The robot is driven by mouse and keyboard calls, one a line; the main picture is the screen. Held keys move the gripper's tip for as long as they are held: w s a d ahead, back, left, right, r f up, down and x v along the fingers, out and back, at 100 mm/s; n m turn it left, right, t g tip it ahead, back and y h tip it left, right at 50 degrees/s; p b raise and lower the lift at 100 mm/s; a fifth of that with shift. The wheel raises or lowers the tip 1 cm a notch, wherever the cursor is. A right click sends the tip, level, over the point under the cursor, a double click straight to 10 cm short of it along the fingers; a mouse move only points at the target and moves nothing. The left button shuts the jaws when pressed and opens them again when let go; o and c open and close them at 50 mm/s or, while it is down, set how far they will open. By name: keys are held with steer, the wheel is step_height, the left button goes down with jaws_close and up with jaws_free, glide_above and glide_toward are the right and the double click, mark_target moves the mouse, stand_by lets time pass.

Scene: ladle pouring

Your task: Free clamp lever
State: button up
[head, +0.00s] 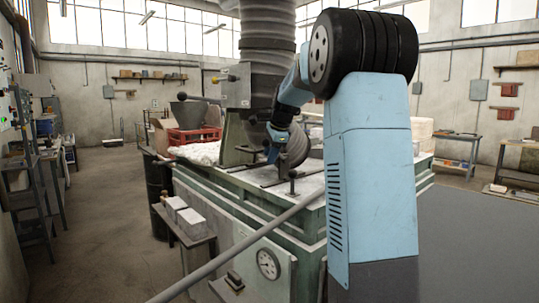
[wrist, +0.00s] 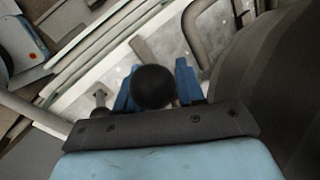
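In the wrist view, the clamp lever's round black knob (wrist: 153,86) sits between the two blue fingers of my gripper (wrist: 155,84). The fingers stand apart, and the knob fills the gap and meets both of them. The lever's shaft is mostly hidden behind the knob. The knob cannot be made out there.
The green machine (head: 255,222) carries a dial gauge (head: 268,264). A thick grey duct (head: 268,50) rises behind my arm. A long grey bar (head: 240,243) slants across the front. Floor is open at left.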

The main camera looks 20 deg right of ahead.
steer(key=shift+s+r, duration=0.1)
steer(key=shift+r, duration=0.1)
steer(key=o, duration=0.7)
steer(key=s+d, duration=0.1)
steer(key=s, duration=0.6)
steer(key=shift+d, duration=0.3)
steer(key=shift+s+d, duration=0.1)
steer(key=shift+s, duration=0.35)
steer(key=c, duration=0.5)
steer(key=s, duration=0.1)
steer(key=s+r, duration=0.1)
steer(key=s, duration=0.2)
steer(key=shift+s+d+r, duration=0.2)
steer(key=shift+s+d, duration=0.05)
steer(key=shift+s, duration=0.15)
steer(key=shift+c, duration=1)
steer(key=shift+w+f, duration=0.35)
steer(key=shift+f, duration=0.15)
steer(key=shift+c, duration=0.4)
